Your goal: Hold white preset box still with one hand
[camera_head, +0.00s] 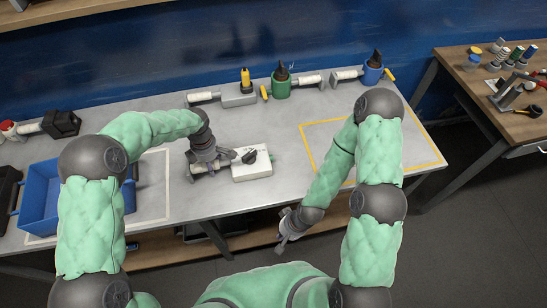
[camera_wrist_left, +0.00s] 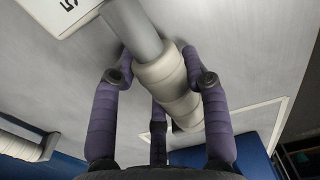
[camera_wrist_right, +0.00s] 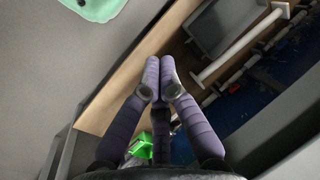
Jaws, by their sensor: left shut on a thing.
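The white preset box (camera_head: 252,168) lies on the grey table, with a black knob on its top. A handle with a pale grip (camera_head: 198,170) sticks out from its left side. My left gripper (camera_head: 212,162) is shut on this handle, left of the box. In the left wrist view the fingers (camera_wrist_left: 162,78) lie on both sides of the pale grip (camera_wrist_left: 168,82), and a corner of the box (camera_wrist_left: 55,8) shows at the top left. My right gripper (camera_head: 286,238) hangs empty off the table's front edge; in the right wrist view its fingertips (camera_wrist_right: 159,75) are together.
A blue crate (camera_head: 38,205) stands at the left. A green holder (camera_head: 281,86), a blue holder (camera_head: 372,74) and a grey box (camera_head: 238,96) stand along the back. The yellow-outlined area (camera_head: 421,163) at the right looks clear.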

